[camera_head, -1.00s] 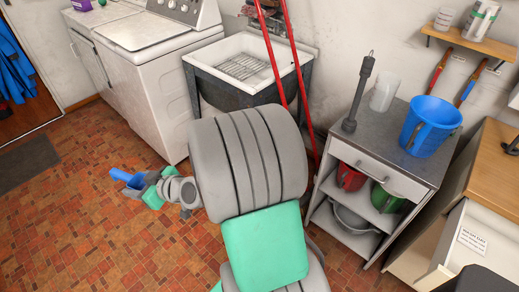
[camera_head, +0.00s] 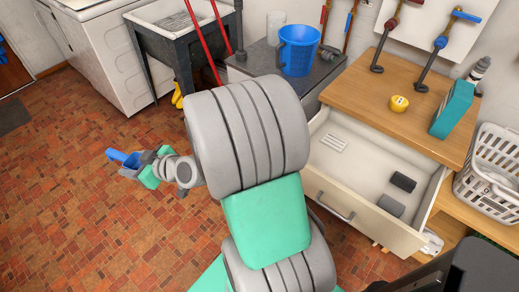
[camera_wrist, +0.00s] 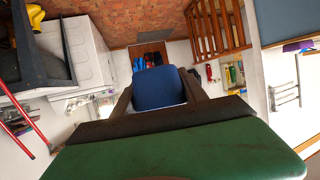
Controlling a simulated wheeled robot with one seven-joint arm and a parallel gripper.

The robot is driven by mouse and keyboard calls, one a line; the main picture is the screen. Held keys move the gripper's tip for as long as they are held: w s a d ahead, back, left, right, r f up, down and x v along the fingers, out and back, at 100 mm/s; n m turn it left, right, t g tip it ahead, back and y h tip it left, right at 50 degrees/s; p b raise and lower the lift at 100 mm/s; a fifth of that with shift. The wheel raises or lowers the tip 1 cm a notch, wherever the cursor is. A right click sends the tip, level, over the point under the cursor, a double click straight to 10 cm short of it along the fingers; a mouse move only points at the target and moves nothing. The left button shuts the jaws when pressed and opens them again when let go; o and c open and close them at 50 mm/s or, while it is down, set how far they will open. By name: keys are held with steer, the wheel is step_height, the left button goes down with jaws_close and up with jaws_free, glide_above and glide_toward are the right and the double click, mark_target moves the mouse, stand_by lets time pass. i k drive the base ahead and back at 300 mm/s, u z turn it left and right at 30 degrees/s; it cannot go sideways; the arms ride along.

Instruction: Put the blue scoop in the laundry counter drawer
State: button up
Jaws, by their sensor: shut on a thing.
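The blue scoop (camera_head: 124,158) is held in my gripper (camera_head: 140,168), at the left in the head view, out over the tiled floor. In the wrist view the scoop (camera_wrist: 156,88) shows between the two dark fingers of my gripper (camera_wrist: 158,105), which are shut on it. The laundry counter drawer (camera_head: 365,178) stands pulled open at the right in the head view, under a wooden counter top (camera_head: 420,95). Inside it lie dark grey blocks and a white slotted piece, with bare floor between them. My gripper is well to the left of the drawer, with my arm between them.
A grey cabinet (camera_head: 262,58) bearing a blue jug (camera_head: 298,50) stands left of the counter. A yellow round item (camera_head: 398,103) and a teal box (camera_head: 453,110) are on the counter. A white basket (camera_head: 490,170) is at far right.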

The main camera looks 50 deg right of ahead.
mark_target(349, 173)
steer(key=k, duration=1.1)
steer(key=z, duration=0.7)
